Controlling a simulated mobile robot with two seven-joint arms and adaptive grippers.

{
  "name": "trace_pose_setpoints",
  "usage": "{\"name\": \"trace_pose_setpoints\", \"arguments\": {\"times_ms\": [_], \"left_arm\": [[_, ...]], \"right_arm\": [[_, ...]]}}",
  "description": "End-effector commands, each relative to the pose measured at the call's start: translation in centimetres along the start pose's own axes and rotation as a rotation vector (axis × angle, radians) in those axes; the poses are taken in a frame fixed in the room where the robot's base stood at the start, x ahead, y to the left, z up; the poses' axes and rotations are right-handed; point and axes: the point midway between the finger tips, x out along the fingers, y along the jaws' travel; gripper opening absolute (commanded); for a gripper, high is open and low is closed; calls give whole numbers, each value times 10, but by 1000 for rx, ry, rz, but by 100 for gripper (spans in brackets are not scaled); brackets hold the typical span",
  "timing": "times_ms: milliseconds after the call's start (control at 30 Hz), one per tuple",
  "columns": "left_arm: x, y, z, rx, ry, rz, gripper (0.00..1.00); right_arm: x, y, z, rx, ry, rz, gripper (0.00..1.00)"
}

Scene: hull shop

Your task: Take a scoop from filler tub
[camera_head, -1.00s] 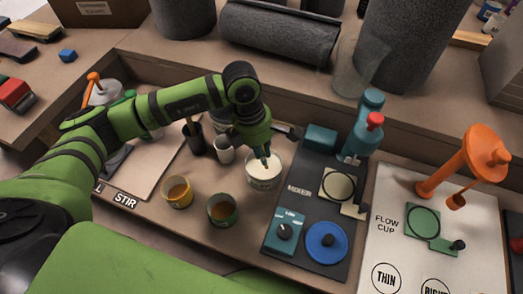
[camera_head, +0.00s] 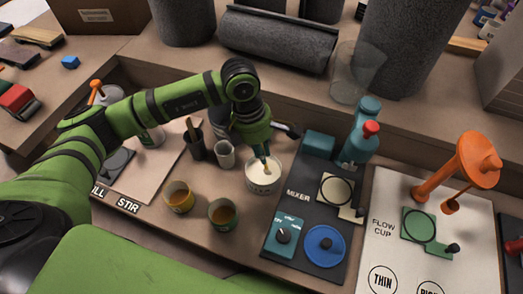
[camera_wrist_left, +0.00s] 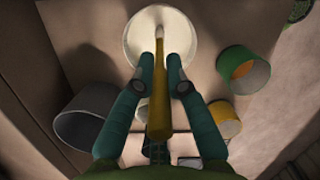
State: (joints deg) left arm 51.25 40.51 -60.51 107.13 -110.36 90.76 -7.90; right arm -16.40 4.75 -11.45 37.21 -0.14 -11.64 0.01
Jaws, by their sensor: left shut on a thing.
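The filler tub (camera_head: 263,184) is a white, open tub of pale filler in the middle of the bench, left of the mixer board. My left gripper (camera_head: 264,151) points down above it, shut on a slim, yellow-brown handled tool. In the left wrist view the tool (camera_wrist_left: 158,105) runs between the fingers (camera_wrist_left: 158,75), and its pale tip overlaps the filler in the tub (camera_wrist_left: 188,38). I cannot tell how deep the tip is. My right gripper is not in view.
An amber cup (camera_head: 179,198) and a green cup (camera_head: 222,215) stand front-left of the tub. A dark holder (camera_head: 196,147) and a pale cup (camera_head: 225,155) stand behind-left. The mixer board (camera_head: 300,222), with teal bottles (camera_head: 359,143) behind, is close on the right.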

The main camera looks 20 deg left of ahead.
Motion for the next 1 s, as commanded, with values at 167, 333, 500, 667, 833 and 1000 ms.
{"name": "trace_pose_setpoints", "arguments": {"times_ms": [167,333,500,667,833,1000], "left_arm": [[-11,-1,2,0,-1,1,0],[-20,-1,4,0,-1,2,0],[-31,-2,6,-1,-2,2,0],[-42,-3,7,-1,-1,1,0],[-54,-4,9,-1,-1,1,0],[-65,-5,12,0,-2,2,0]], "right_arm": [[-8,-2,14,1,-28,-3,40],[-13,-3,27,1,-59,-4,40],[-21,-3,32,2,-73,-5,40],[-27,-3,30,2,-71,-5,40],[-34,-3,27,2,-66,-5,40],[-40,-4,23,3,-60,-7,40]]}}
